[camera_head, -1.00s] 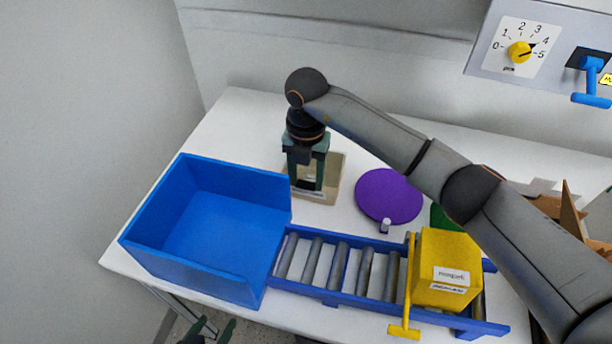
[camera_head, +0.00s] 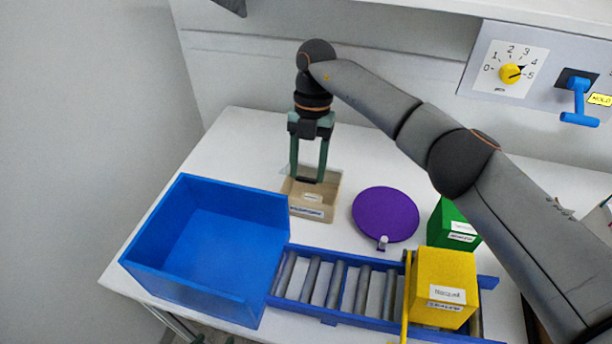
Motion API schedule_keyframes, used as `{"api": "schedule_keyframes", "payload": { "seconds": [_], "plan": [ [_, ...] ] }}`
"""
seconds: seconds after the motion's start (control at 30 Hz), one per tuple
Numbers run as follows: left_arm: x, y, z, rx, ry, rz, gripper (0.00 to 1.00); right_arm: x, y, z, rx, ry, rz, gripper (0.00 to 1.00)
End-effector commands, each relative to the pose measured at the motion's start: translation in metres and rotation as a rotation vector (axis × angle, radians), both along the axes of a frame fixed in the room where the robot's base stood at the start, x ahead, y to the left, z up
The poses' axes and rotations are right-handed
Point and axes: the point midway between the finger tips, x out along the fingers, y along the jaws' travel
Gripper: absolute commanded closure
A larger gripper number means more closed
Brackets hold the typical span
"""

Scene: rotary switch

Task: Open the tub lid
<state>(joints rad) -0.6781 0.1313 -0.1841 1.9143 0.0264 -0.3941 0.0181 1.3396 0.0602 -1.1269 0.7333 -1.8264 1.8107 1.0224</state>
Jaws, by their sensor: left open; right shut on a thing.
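A beige tub (camera_head: 334,182) with a labelled front stands on the table behind the roller track. My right gripper (camera_head: 308,180) points down over it, its two green fingers spread with their tips at the tub's rim. The fingers hold something dark and thin between the tips. I cannot tell whether it is the lid or a part of it. A small pale label shows just below the tips, and the fingers hide part of the tub's back. My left gripper (camera_head: 214,340) is open, only its fingertips showing at the bottom edge, far from the tub.
A blue open bin (camera_head: 215,285) stands left of the tub. A blue roller track (camera_head: 330,316) holds a yellow box (camera_head: 442,285). A purple disc (camera_head: 385,213) and a green box (camera_head: 453,224) lie right. A dial (camera_head: 511,73) and blue lever (camera_head: 579,100) are on the wall panel.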

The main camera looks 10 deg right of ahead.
Motion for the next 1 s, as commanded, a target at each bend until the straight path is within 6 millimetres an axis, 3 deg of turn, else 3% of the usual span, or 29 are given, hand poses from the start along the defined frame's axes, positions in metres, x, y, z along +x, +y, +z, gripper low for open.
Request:
{"api": "schedule_keyframes", "payload": {
  "seconds": [0.13, 0.73, 0.77, 1.0],
  "plan": [
    [-0.0001, 0.0000, -0.0002, 0.000, 0.000, 0.000, 0.30, 0.0101, -0.0052, 0.0062, -0.006, -0.020, -0.009, 1.00],
    [-0.0001, 0.0000, -0.0006, 0.000, 0.000, 0.000, 0.30, 0.0131, -0.0079, 0.0076, -0.007, -0.018, -0.011, 1.00],
    [-0.0003, 0.0000, -0.0006, 0.000, 0.000, 0.000, 0.30, 0.0129, -0.0079, 0.0077, -0.007, -0.018, -0.011, 0.42],
    [-0.0003, -0.0001, -0.0006, 0.000, 0.001, 0.000, 0.30, 0.0111, -0.0060, 0.0074, -0.005, -0.012, -0.007, 0.15]
  ]
}}
